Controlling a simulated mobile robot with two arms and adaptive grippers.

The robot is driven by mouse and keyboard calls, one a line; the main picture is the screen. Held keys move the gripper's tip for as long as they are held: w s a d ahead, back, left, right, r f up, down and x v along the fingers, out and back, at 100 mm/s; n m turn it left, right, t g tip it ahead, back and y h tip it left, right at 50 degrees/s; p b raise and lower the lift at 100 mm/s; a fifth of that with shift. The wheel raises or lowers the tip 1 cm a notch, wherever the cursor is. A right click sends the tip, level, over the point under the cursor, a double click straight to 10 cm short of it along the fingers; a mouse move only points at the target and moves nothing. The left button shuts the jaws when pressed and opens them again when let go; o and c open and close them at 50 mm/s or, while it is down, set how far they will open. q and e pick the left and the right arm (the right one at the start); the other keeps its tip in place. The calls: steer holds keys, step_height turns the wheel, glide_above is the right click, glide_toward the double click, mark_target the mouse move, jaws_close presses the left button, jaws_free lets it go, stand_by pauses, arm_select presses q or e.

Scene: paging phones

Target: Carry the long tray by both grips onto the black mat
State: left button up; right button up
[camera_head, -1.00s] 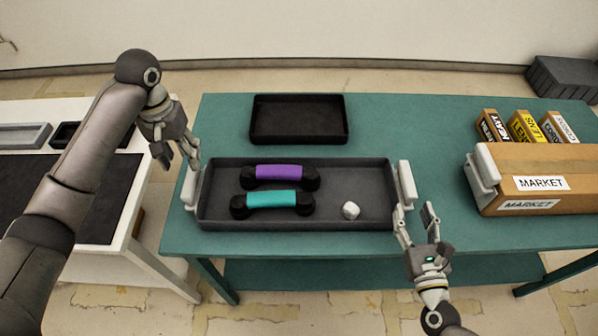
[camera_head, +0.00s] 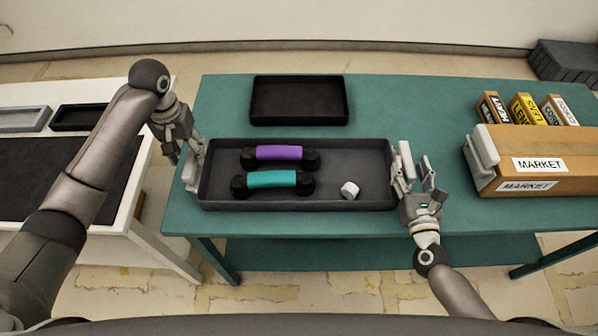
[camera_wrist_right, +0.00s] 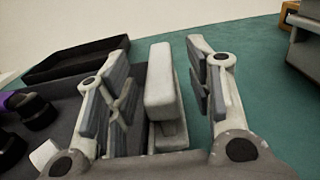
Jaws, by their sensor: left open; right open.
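The long dark grey tray (camera_head: 300,205) lies on the green table with a light grip at each end. It holds a purple handset (camera_head: 279,153), a teal handset (camera_head: 272,180) and a small white block (camera_head: 350,189). My left gripper (camera_head: 190,155) is open at the tray's left grip (camera_head: 192,175). My right gripper (camera_head: 415,178) is open at the right grip (camera_head: 407,160). In the right wrist view, that grip (camera_wrist_right: 162,90) stands between the open fingers, apart from the right finger. The black mat (camera_head: 55,185) lies on the white table at the left.
A black empty tray (camera_head: 299,101) sits behind on the green table (camera_head: 400,100). A cardboard MARKET box (camera_head: 540,165) with a light grip and several small boxes (camera_head: 525,109) stand at the right. A grey tray (camera_head: 22,119) and a black tray (camera_head: 80,117) are on the white table.

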mark_target(190, 158)
arm_select(q)
steer(key=shift+f, duration=1.7)
arm_select(e)
steer(key=shift+w, duration=1.65)
arm_select(q)
jaws_close()
arm_select(e)
jaws_close()
arm_select(q)
steer(key=shift+w+r, duration=0.1)
steer(key=shift+r, duration=0.1)
arm_select(e)
steer(key=shift+w+r, duration=0.1)
steer(key=shift+r, duration=0.1)
